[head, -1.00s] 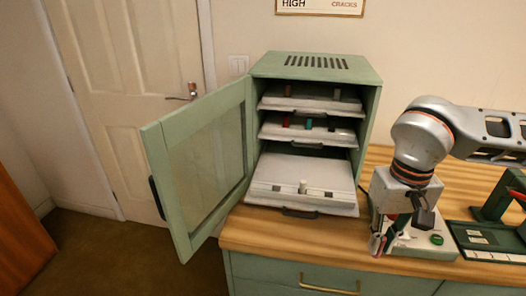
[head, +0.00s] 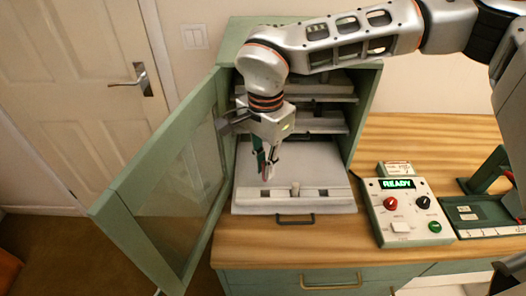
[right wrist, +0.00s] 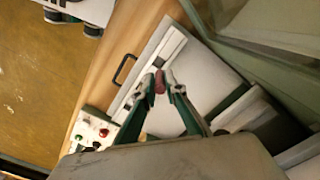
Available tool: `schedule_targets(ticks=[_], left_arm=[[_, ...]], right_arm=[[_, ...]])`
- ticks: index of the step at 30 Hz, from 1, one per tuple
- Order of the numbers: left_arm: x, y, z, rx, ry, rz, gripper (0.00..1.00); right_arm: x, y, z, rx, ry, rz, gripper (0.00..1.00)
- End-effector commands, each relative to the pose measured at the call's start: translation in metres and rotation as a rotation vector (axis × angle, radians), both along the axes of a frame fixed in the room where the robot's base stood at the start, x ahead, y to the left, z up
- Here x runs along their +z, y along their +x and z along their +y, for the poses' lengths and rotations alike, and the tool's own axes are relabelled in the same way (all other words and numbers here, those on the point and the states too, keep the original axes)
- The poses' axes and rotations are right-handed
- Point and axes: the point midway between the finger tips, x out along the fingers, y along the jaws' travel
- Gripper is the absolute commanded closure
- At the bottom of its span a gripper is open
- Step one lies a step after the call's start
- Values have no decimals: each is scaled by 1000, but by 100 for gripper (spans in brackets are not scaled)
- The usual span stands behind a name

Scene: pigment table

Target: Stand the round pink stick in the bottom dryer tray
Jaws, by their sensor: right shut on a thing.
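My right gripper (head: 266,174) is shut on the round pink stick (right wrist: 159,82), which shows dark pink between its fingertips in the right wrist view. In the head view the gripper points down over the pulled-out bottom dryer tray (head: 247,207), inside the open cabinet front. The stick is mostly hidden by the fingers there, and its gap to the tray is hard to judge. The tray has a slotted strip near its front and a dark handle.
The green dryer cabinet (head: 368,100) has its glass door (head: 150,180) swung open at the left, close to my gripper. Two upper trays are partly hidden behind my arm. A control box (head: 405,212) showing READY stands on the wooden counter at the right.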

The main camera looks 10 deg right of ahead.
Motion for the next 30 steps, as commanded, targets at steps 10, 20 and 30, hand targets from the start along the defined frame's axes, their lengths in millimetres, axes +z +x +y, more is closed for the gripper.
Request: schedule_targets(ticks=[10,20,30], left_arm=[[-5,2,-6,-9,-11,-14,77],[1,11,-17,-37,-23,-53,77],[4,13,-18,-37,-24,-59,77]], right_arm=[[-19,0,0,-2,1,-1,100],[-41,0,0,-2,0,0,100],[-42,0,0,-1,0,0,100]])
